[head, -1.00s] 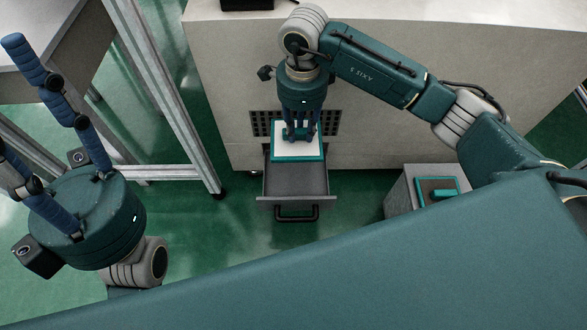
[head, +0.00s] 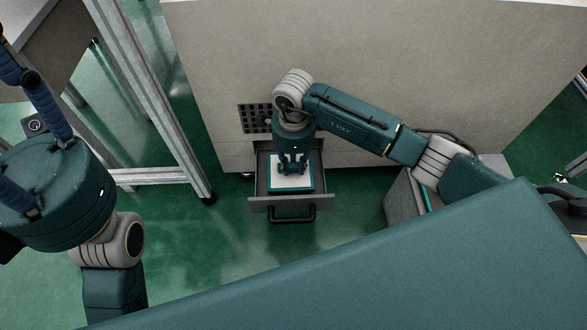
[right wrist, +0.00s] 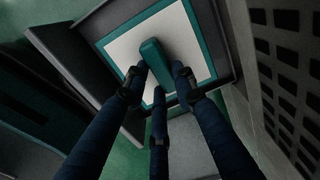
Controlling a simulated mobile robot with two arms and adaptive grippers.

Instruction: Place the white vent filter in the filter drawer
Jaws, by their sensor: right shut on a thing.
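The white vent filter (head: 293,182), a white square panel with a teal frame and teal handle, lies within the outline of the open grey filter drawer (head: 273,204). In the right wrist view the filter (right wrist: 122,48) sits between the drawer walls; whether it touches the floor I cannot tell. My right gripper (head: 291,169) points down, shut on the filter's handle (right wrist: 153,55). My left gripper (head: 22,125) is at the far left, empty, its fingers apart and their tips partly cut off.
The drawer's black handle (head: 292,216) faces me. Behind it stands a grey cabinet (head: 370,60) with a dark grille (head: 253,118). A grey box (head: 402,203) is at right, partly hidden by my arm. A metal frame post (head: 150,90) rises at left.

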